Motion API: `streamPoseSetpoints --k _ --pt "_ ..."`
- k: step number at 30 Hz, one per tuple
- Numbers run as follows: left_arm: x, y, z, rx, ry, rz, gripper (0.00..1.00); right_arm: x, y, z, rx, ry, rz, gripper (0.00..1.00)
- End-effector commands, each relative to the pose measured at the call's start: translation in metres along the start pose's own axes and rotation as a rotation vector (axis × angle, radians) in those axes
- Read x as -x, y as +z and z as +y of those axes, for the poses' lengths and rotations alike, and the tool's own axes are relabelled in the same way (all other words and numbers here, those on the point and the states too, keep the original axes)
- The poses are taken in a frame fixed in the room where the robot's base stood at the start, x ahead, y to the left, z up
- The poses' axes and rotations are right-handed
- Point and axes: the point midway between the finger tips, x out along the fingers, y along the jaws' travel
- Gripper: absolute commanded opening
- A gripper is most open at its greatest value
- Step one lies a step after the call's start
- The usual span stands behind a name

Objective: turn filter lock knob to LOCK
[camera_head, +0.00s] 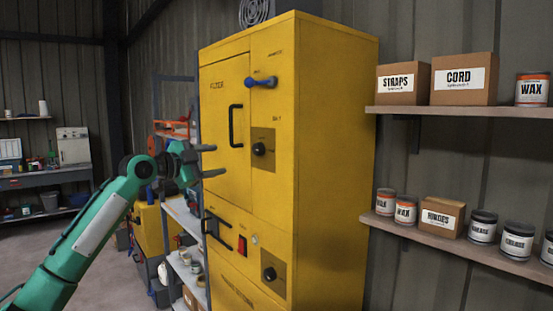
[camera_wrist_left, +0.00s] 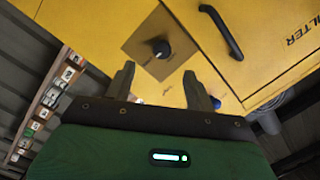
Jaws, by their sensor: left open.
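A tall yellow cabinet (camera_head: 336,160) carries a door marked FILTER with a black bar handle (camera_head: 236,126). Right of the door, a black round knob (camera_head: 259,149) sits on a dark square plate. Its markings are too small to read. The knob also shows in the left wrist view (camera_wrist_left: 161,49), beyond the fingertips and roughly between them. My left gripper (camera_head: 213,160) is open and empty, in front of the FILTER door, left of the knob and apart from it. My right gripper is not in view.
A blue lever (camera_head: 262,82) sticks out above the knob. Lower down are another black handle (camera_head: 218,230), a red switch (camera_head: 242,245) and a second black knob (camera_head: 270,273). Wall shelves with boxes and cans (camera_head: 465,112) stand right of the cabinet. Open floor lies at left.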

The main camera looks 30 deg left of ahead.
Motion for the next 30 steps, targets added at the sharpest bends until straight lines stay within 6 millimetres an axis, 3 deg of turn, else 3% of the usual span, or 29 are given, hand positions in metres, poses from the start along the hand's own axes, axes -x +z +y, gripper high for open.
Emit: streamPoseSetpoints --k 3,8,21,30 --pt "0.009 -0.015 -0.008 -0.032 -0.003 0.022 0.55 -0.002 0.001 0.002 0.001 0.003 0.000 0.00" --pt "-0.004 -0.019 -0.011 -0.031 -0.001 0.025 0.55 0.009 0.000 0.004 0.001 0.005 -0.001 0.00" --pt "-0.091 -0.021 -0.013 -0.027 -0.002 0.024 0.55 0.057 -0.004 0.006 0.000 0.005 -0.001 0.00" --pt "-0.124 -0.019 -0.010 -0.031 -0.003 0.022 0.55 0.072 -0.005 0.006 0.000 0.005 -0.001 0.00"
